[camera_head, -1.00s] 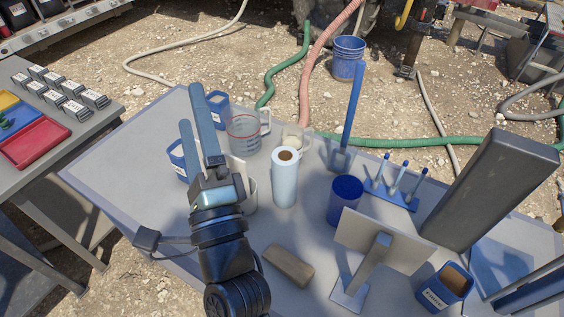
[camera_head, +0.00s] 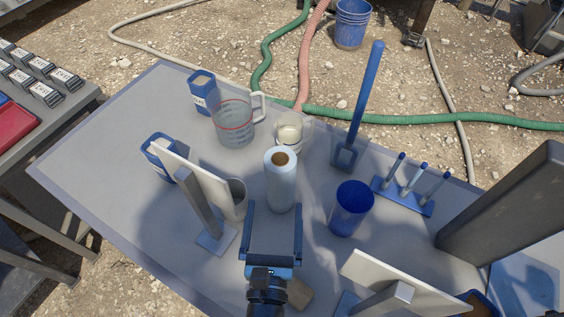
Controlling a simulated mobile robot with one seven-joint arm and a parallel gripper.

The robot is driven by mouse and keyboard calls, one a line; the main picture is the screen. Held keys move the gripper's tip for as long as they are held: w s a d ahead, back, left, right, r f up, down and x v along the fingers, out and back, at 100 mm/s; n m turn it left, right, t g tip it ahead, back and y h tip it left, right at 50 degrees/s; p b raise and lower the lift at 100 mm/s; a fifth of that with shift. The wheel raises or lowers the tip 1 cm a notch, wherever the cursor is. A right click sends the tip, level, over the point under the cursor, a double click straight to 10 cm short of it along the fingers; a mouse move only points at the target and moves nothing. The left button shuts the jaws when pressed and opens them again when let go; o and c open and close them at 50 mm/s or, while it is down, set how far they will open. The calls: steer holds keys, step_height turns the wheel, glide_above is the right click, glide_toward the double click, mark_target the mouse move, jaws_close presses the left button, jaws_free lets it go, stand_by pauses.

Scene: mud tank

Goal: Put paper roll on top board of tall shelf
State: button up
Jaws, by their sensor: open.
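The paper roll (camera_head: 281,188) is a pale blue-white cylinder with a brown core, standing upright on the grey table (camera_head: 110,140). My gripper (camera_head: 274,204) is open and empty, its two blue fingers pointing toward the roll. The fingertips appear at the roll's near side, one to each side of its lower part; I cannot tell whether they touch it. A tall dark grey upright piece (camera_head: 512,205) stands at the right edge. It may belong to the tall shelf, but I cannot make out a top board.
A white cup (camera_head: 236,197) and a white board on a stand (camera_head: 193,178) are close left. A clear jug (camera_head: 232,125) and cream mug (camera_head: 291,130) are behind the roll. A blue cup (camera_head: 350,208) and a blue peg rack (camera_head: 405,198) are right. A brown block (camera_head: 300,293) lies near my wrist.

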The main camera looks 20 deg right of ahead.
mark_target(280, 160)
steer(key=p+x, duration=0.1)
steer(key=x, duration=0.5)
steer(key=shift+w+d+r+p, duration=0.15)
steer(key=shift+w+d+p, duration=0.05)
steer(key=shift+w+p, duration=0.1)
steer(key=shift+p+x, duration=0.55)
steer(key=shift+x, duration=2.45)
steer(key=shift+s+d, duration=0.1)
steer(key=shift+d, duration=0.05)
steer(key=shift+c, duration=0.2)
steer(key=shift+r, duration=0.1)
jaws_close()
